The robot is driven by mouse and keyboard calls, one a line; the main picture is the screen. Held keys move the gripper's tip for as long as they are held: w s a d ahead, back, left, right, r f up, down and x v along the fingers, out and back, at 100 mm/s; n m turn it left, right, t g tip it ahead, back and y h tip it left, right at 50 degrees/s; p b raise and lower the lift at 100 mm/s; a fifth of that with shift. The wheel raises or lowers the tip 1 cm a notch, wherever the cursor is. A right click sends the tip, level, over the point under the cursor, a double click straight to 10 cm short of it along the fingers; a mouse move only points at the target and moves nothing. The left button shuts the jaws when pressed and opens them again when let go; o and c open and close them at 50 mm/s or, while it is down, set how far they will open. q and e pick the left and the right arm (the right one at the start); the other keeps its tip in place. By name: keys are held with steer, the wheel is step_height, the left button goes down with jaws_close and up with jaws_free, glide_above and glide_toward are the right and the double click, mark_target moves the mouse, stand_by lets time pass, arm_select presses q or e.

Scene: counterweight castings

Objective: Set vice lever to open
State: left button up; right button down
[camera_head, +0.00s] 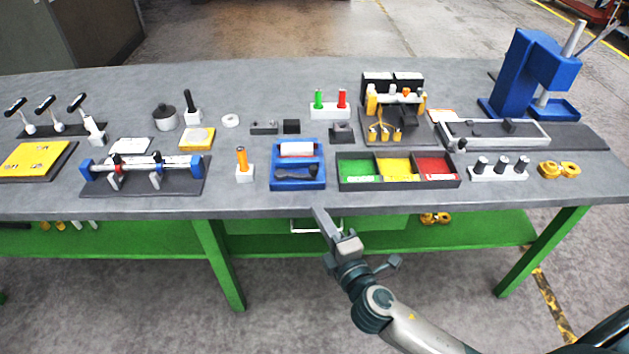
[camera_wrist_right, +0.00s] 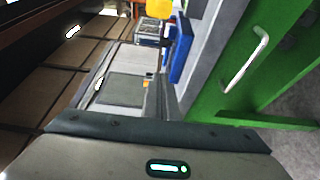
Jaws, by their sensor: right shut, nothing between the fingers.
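I cannot tell for certain which part is the vice lever. A long grey vice-like fixture (camera_head: 484,138) lies on a dark plate at the right of the bench, with a small dark knob (camera_head: 461,144) at its front left. Three black-handled levers (camera_head: 46,104) stand tilted on a dark base at the far left. My right gripper (camera_head: 321,214) is shut and empty at the bench's front edge, apart from both. My left gripper is not in view. The wrist view shows no lever.
A blue press (camera_head: 536,72) stands at the back right. A three-colour bin tray (camera_head: 398,184), a blue tray (camera_head: 298,185) and a rod fixture (camera_head: 145,172) line the front. The floor before the bench is clear.

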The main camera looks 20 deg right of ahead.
mark_target(314, 173)
steer(key=w+p, duration=0.1)
steer(key=w, duration=0.2)
steer(key=w+p, duration=0.1)
steer(key=w, duration=0.2)
steer(key=w+d+p, duration=0.1)
steer(key=w, duration=0.2)
steer(key=shift+r, duration=0.1)
steer(key=shift+w+d, duration=0.45)
steer(key=shift+w, duration=0.1)
steer(key=shift+w+d+f, duration=0.2)
steer(key=shift+w+d, duration=0.15)
steer(key=shift+d, duration=0.05)
steer(key=shift+w+d, duration=0.25)
steer(key=shift+w, duration=0.1)
steer(key=shift+r, duration=0.1)
steer(key=shift+s, duration=0.1)
